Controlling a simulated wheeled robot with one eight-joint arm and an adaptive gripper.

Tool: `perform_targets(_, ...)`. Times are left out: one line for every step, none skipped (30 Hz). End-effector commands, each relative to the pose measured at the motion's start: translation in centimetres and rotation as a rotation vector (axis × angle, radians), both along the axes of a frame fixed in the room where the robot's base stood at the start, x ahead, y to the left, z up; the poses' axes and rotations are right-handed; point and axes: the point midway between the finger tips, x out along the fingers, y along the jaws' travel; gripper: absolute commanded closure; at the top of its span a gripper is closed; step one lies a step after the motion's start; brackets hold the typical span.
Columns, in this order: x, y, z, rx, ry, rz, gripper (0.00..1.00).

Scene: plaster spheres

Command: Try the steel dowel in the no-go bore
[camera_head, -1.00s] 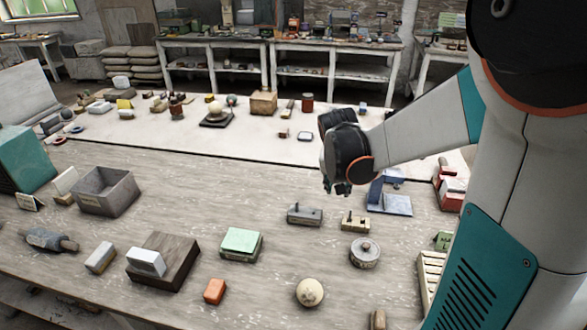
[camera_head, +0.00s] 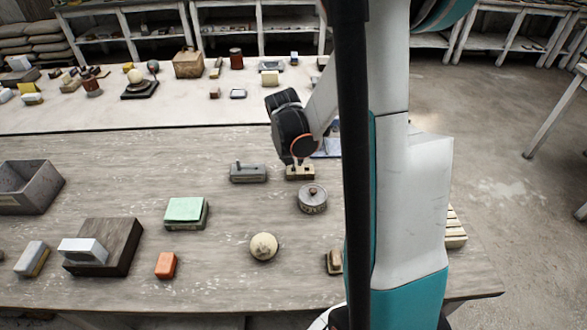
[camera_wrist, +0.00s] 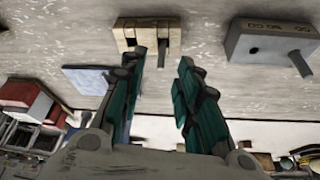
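A small tan block (camera_head: 300,175) stands on the near table with my gripper (camera_head: 297,160) right over it. In the wrist view the tan block (camera_wrist: 128,38) has a dark hole, and a grey metal pin (camera_wrist: 162,50) sticks out of it between my spread fingers. My gripper (camera_wrist: 160,95) is open and empty there. A grey gauge block (camera_head: 248,174) sits just left of it. In the wrist view the gauge block (camera_wrist: 270,38) shows faint lettering, an open bore (camera_wrist: 254,50) and a grey pin (camera_wrist: 300,63) in its other end. I cannot tell which pin is the steel dowel.
A round lidded tin (camera_head: 312,199) stands close in front of the tan block. A plaster ball (camera_head: 264,247), an orange block (camera_head: 166,265) and a green-topped box (camera_head: 185,212) lie nearer. A blue plate (camera_wrist: 88,80) lies beside the tan block. Table between them is clear.

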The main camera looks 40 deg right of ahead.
Motion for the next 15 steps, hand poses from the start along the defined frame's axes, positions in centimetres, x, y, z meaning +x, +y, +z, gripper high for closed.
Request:
perform_targets(0.1, -0.2, -0.9, 0.000, 0.000, 0.000, 0.70)
perform_targets(0.2, -0.3, -1.4, 0.000, 0.000, 0.000, 0.70)
perform_targets(0.3, -0.4, -2.0, 0.000, 0.000, 0.000, 0.70)
perform_targets(0.5, -0.5, -2.5, 0.000, 0.000, 0.000, 0.70)
perform_targets(0.6, -0.7, -2.9, 0.000, 0.000, 0.000, 0.70)
perform_targets(0.7, -0.9, -3.3, 0.000, 0.000, 0.000, 0.70)
perform_targets(0.8, -1.0, -3.6, 0.000, 0.000, 0.000, 0.70)
perform_targets(0.9, -1.0, -3.8, 0.000, 0.000, 0.000, 0.70)
perform_targets(0.9, -1.1, -4.0, 0.000, 0.000, 0.000, 0.70)
perform_targets(0.9, -1.1, -4.1, 0.000, 0.000, 0.000, 0.70)
perform_targets(0.9, -1.2, -4.1, 0.000, 0.000, 0.000, 0.70)
perform_targets(0.9, -1.1, -4.0, 0.000, 0.000, 0.000, 0.70)
perform_targets(0.9, -1.1, -4.0, 0.000, 0.000, 0.000, 0.70)
perform_targets(0.9, -1.1, -4.0, 0.000, 0.000, 0.000, 0.70)
perform_targets(0.9, -1.1, -4.0, 0.000, 0.000, 0.000, 0.70)
